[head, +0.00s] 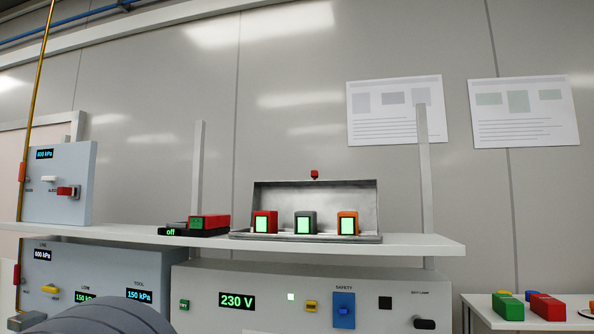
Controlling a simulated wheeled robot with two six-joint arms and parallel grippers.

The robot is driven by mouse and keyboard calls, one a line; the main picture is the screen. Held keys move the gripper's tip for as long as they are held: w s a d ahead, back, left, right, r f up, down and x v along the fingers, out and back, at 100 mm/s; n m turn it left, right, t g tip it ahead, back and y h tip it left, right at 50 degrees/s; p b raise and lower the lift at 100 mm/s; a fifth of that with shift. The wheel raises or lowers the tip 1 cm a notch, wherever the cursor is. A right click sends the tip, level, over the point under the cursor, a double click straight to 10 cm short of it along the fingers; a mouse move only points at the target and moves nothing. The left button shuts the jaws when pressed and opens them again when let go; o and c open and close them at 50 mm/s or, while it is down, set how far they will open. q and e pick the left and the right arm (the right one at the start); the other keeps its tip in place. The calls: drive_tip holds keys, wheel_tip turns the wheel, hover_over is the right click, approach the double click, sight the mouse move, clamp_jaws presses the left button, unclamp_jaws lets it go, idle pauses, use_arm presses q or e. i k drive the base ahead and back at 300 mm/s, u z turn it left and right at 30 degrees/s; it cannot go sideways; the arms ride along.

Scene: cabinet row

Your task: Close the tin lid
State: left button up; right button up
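An open grey metal tin (365,238) stands on the white shelf, right of its middle. Its lid (345,193) is tipped up at the back, roughly upright, with a small red knob (315,174) at its top edge. Three blocks with lit green faces sit in the tin: a red one (265,222), a dark grey one (305,222) and an orange one (347,222). Neither of my grippers shows in the head view. A dark rounded shape, probably part of me, shows at the bottom left.
A red and black device (195,226) lies on the shelf (420,246) left of the tin. Two thin posts (197,170) rise behind the shelf. Below is a panel (260,290) reading 230 V. Colored blocks stand on a table (480,308) at lower right.

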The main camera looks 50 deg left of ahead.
sight(328, 198)
drive_tip(key=u, duration=1.4)
